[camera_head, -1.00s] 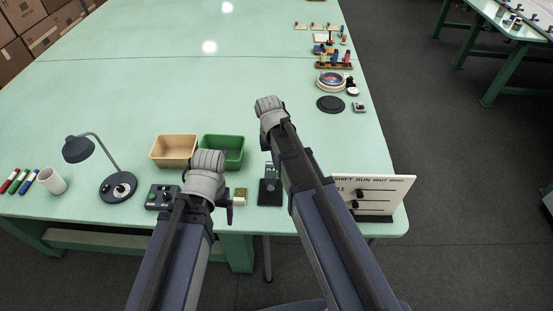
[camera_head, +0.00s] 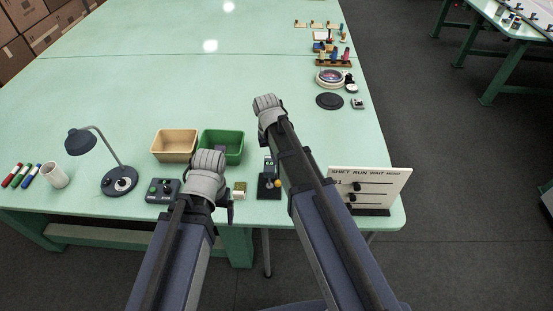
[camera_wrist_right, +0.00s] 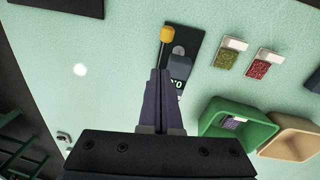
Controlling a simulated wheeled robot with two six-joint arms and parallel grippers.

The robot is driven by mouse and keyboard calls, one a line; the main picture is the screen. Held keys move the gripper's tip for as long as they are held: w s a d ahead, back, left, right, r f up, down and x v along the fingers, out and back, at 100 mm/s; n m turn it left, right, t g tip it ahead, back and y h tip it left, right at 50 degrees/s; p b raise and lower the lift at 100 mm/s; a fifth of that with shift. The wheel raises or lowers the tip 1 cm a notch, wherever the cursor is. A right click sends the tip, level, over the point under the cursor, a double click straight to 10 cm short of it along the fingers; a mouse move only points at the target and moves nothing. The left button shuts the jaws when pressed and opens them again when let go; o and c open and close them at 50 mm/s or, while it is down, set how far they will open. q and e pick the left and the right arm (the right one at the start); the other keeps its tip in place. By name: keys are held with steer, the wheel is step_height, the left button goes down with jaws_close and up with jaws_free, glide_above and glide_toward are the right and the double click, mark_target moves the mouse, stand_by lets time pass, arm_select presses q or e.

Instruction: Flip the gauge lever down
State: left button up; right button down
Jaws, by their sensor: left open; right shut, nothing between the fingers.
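The gauge (camera_head: 265,187) is a small dark stand near the table's front edge, partly hidden by my right arm. Its lever knob (camera_head: 277,183) is yellow-orange and sits low at the front of the base. In the right wrist view, the gauge's black base (camera_wrist_right: 189,33) and yellow knob (camera_wrist_right: 166,33) lie just beyond the fingertips. My right gripper (camera_wrist_right: 160,72) is shut and empty, its tips close to the lever; contact is unclear. In the head view it reaches past the gauge (camera_head: 266,101). My left gripper (camera_head: 208,156) is open, left of the gauge.
Tan (camera_head: 175,146) and green (camera_head: 221,147) bins stand behind the left gripper. A control box (camera_head: 163,191), lamp (camera_head: 118,181) and cup (camera_head: 55,175) are at left. A white sign panel (camera_head: 372,184) stands right of my right arm. The table's middle is clear.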

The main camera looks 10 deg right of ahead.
steer(key=shift+w+d+r, duration=0.2)
steer(key=shift+w+r, duration=0.1)
steer(key=shift+w, duration=0.3)
steer(key=shift+r+p, duration=0.1)
steer(key=shift+p, duration=0.25)
steer(key=s+a+r+p, duration=0.3)
steer(key=s+r+p, duration=0.3)
steer(key=r+p, duration=0.4)
steer(key=shift+s+a+r, duration=0.2)
steer(key=shift+s+a, duration=0.2)
